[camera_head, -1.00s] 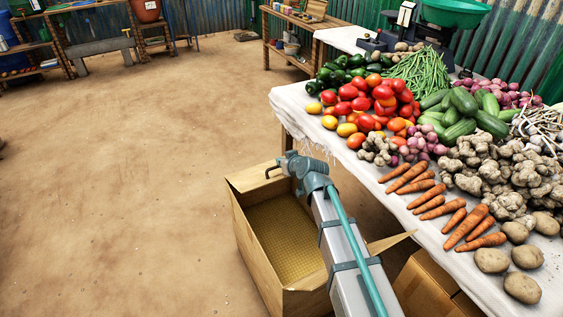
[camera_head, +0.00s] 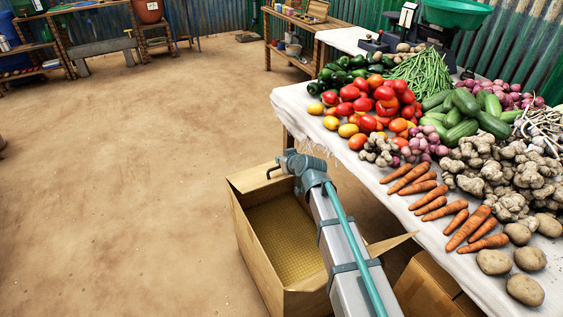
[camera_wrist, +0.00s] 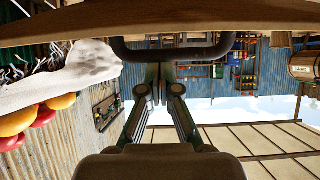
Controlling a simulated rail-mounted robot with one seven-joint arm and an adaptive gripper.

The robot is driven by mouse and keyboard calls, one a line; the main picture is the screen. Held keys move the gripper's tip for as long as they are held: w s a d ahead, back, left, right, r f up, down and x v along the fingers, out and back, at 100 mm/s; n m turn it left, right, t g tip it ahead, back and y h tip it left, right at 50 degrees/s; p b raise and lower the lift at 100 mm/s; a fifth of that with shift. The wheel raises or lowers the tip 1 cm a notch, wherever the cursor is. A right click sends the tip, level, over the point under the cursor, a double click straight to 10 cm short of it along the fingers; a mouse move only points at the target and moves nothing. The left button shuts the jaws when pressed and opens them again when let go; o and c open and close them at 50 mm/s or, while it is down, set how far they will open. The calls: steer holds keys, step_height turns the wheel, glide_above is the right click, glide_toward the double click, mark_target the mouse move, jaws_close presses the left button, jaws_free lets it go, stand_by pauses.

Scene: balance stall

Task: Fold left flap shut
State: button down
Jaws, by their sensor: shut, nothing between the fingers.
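An open cardboard box (camera_head: 246,236) stands on the floor left of the table, its yellowish patterned bottom visible. A right-hand flap (camera_head: 392,243) sticks out towards the table. I cannot clearly tell a separate left flap from the box wall. My arm reaches over the box from the near right, with its end above the far part of the opening. My gripper (camera_wrist: 160,92) is shut and empty in the wrist view; its fingertips are hard to make out in the head view. A brown panel edge (camera_wrist: 200,17), perhaps cardboard, crosses the top of the wrist view, close by.
The vegetable table (camera_head: 400,215) runs close along the box's right side. Another closed carton (camera_head: 430,288) sits under it. Tomatoes (camera_head: 380,98) and carrots (camera_head: 467,228) lie near its edge. The dirt floor (camera_head: 120,190) to the left is clear.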

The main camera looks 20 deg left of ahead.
steer(key=shift+w+r, duration=0.1)
steer(key=shift+r, duration=0.45)
steer(key=s+d+r+p, duration=0.2)
steer(key=s+d, duration=0.4)
steer(key=d, duration=0.1)
steer(key=w+a+r+n+g+h+p, duration=0.2)
steer(key=w+a+r+g+h+p, duration=0.3)
steer(key=a+r+p, duration=0.65)
steer(key=s+d+m+g+h+b, duration=0.1)
steer(key=d+m+g+h, duration=0.15)
steer(key=d, duration=0.35)
steer(key=shift+n, duration=0.35)
steer(key=f, duration=0.4)
steer(key=a+f, duration=0.1)
steer(key=f, duration=0.4)
steer(key=f+p, duration=0.1)
steer(key=f, duration=0.3)
steer(key=shift+w+a+f, duration=0.25)
steer(key=shift+f, duration=0.15)
